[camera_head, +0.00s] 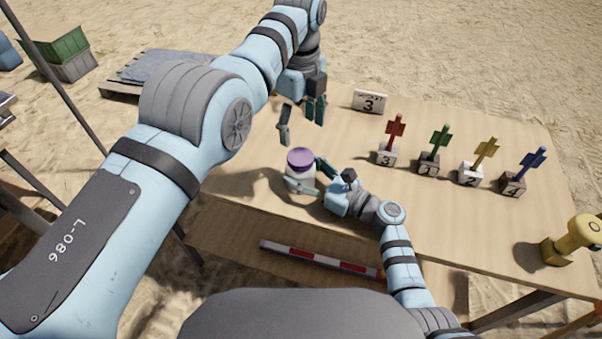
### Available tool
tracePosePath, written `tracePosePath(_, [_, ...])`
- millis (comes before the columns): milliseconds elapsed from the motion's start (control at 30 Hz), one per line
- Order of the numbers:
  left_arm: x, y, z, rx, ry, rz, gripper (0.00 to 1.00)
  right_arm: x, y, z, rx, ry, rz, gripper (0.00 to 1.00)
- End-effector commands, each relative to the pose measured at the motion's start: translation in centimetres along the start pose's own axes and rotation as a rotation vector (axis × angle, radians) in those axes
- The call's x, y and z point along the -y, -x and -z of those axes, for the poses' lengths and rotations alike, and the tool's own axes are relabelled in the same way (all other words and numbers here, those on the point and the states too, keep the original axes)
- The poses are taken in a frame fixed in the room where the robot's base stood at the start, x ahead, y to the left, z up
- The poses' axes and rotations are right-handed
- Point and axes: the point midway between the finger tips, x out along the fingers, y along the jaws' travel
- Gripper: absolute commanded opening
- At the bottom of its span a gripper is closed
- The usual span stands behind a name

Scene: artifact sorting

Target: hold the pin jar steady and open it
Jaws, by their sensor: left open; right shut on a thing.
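The pin jar (298,174) is a pale jar with a purple lid (300,158). It stands upright on the wooden table, left of the middle, with its lid on. My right gripper (311,178) is shut on the jar's body from the right and front, and its fingers hide part of the jar. My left gripper (299,124) is open and empty, above and behind the jar, with its fingers pointing down. A gap shows between it and the lid.
Several numbered blocks hold coloured pins: red (396,131), green (439,141), yellow (486,151) and blue (534,164). A yellow device (571,240) is at the right edge. The table (440,225) is clear before the blocks.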

Motion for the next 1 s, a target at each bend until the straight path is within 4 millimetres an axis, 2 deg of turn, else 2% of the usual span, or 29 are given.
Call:
tracePosePath(67, [0.0,-0.2,0.0,-0.002,-0.004,-0.001,0.66,0.0,0.0,0.0,0.000,0.000,0.000,0.00])
tracePosePath(133, [0.0,-0.2,0.0,-0.002,-0.083,0.000,0.66,0.0,0.0,0.0,0.000,0.000,0.000,0.00])
tracePosePath(300, [0.0,-0.1,0.0,-0.001,-0.508,0.001,0.66,0.0,0.0,0.0,0.000,0.000,0.000,0.00])
tracePosePath(433, [0.0,-0.3,0.0,-0.001,-0.744,0.000,0.66,0.0,0.0,0.0,0.000,0.000,0.000,0.00])
tracePosePath(567, [0.0,-2.0,-0.1,-0.004,-0.791,-0.002,0.66,0.0,0.0,0.0,0.000,0.000,0.000,0.00])
tracePosePath(800, [0.0,-6.7,-0.1,-0.005,-0.787,-0.003,0.66,0.0,0.0,0.0,0.000,0.000,0.000,0.00])
tracePosePath(1000, [0.1,-8.0,-0.1,-0.002,-0.787,0.000,0.66,0.0,0.0,0.0,0.000,0.000,0.000,0.00])
